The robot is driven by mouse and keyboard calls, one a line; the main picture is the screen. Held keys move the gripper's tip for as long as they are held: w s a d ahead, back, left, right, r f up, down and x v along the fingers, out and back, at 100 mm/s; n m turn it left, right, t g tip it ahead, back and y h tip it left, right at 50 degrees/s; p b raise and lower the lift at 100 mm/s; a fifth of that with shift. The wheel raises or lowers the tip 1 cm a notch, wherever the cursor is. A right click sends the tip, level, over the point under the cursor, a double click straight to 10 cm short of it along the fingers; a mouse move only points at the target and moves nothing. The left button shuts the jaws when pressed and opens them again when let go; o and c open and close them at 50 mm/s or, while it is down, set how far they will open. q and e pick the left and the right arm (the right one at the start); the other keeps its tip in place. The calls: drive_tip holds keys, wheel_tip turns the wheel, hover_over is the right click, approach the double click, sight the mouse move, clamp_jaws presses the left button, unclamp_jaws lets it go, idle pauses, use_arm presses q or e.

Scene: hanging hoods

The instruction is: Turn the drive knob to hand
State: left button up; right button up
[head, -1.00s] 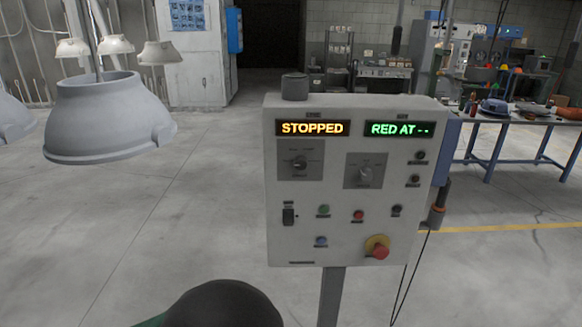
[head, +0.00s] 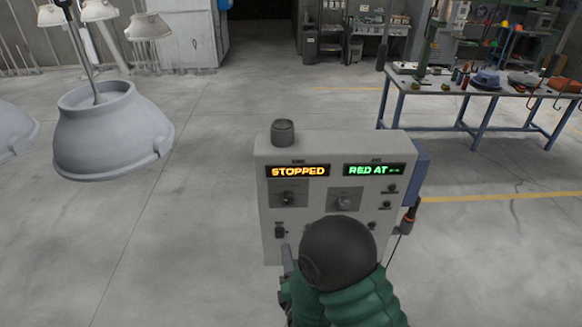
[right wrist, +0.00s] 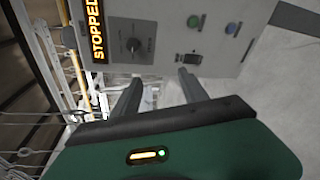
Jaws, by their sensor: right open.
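The control panel (head: 266,215) is a pale box with a STOPPED display (head: 298,171) at its upper left. Two dark knobs sit below the displays, a left one (head: 288,199) and a right one (head: 344,202); their labels are too small to read. The knob under STOPPED also shows in the right wrist view (right wrist: 133,45), its pointer roughly in line with the display's long side. My right gripper (head: 286,258) is in front of the panel's lower left, partly hidden by my arm. In the right wrist view the gripper (right wrist: 158,77) is open and empty, apart from the knob. My left gripper is out of view.
A green RED AT display (head: 374,170) is at the panel's upper right. A black switch (right wrist: 188,58) and coloured buttons lie near my fingers. Pale hoods (head: 112,135) hang at the left. A workbench (head: 480,95) stands behind; the floor between is clear.

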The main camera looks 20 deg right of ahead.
wheel_tip(320, 180, up, 4)
drive_tip(key=d+n+t+h, duration=0.1)
drive_tip(key=d+n, duration=0.1)
drive_tip(key=b, duration=0.2)
approach(290, 201)
drive_tip(key=x, duration=0.8)
drive_tip(key=shift+w+a, duration=0.15)
drive_tip(key=shift+w+d, duration=0.2)
drive_tip(key=shift+d, duration=0.05)
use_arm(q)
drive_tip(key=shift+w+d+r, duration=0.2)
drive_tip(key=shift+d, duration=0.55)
